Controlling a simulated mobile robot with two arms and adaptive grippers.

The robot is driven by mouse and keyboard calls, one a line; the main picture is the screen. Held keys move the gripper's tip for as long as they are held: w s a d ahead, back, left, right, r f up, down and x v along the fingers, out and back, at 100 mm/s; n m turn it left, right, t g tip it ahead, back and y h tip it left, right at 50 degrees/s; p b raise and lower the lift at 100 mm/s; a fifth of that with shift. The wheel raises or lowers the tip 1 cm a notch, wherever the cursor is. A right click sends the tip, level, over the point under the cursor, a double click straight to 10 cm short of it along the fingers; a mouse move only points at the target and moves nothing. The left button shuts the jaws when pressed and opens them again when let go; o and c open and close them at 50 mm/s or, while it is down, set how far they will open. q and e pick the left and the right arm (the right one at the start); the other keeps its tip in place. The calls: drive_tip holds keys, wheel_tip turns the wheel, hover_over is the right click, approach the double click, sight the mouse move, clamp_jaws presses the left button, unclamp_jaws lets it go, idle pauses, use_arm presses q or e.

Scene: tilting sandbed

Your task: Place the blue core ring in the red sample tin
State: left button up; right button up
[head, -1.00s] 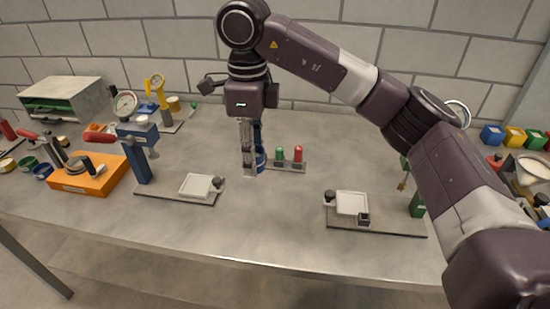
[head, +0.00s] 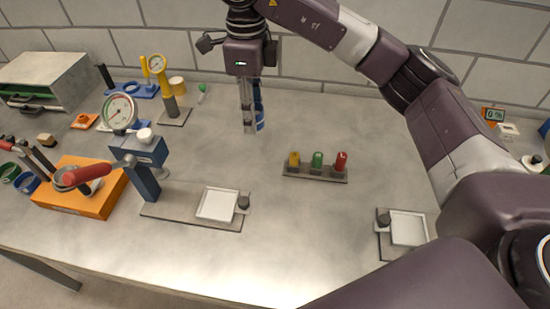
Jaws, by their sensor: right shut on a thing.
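My right gripper (head: 250,130) points down over the back middle of the bench. It is shut on the blue core ring (head: 260,121), which shows at the right of the fingertips and is partly hidden by them. I cannot tell the gap between ring and bench. I cannot make out a red sample tin; at the left edge I see a green tin (head: 9,172) and a blue tin (head: 28,183). My left gripper is not in view.
A rack with yellow, green and red capped pieces (head: 316,172) stands right of my gripper. A dial gauge stand (head: 148,180), an orange base block (head: 80,200) and a grey box (head: 45,75) stand left. A white plate (head: 218,205) is in front.

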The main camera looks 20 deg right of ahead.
wheel_tip(320, 180, down, 5)
drive_tip(key=p, duration=0.3)
hover_over(257, 173)
wheel_tip(257, 173, down, 8)
drive_tip(key=shift+r, duration=0.1)
wheel_tip(257, 173, down, 4)
drive_tip(key=shift+f+p, duration=0.25)
drive_tip(key=shift+p, duration=0.4)
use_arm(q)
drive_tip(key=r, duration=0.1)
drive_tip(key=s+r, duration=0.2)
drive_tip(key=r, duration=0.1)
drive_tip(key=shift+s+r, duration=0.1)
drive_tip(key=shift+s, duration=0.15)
use_arm(e)
drive_tip(key=shift+f+b, duration=0.25)
drive_tip(key=shift+b, duration=0.05)
drive_tip(key=o, duration=0.9)
drive_tip(key=shift+r, duration=0.1)
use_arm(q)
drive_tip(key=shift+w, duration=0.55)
use_arm(e)
drive_tip(key=shift+o, duration=0.2)
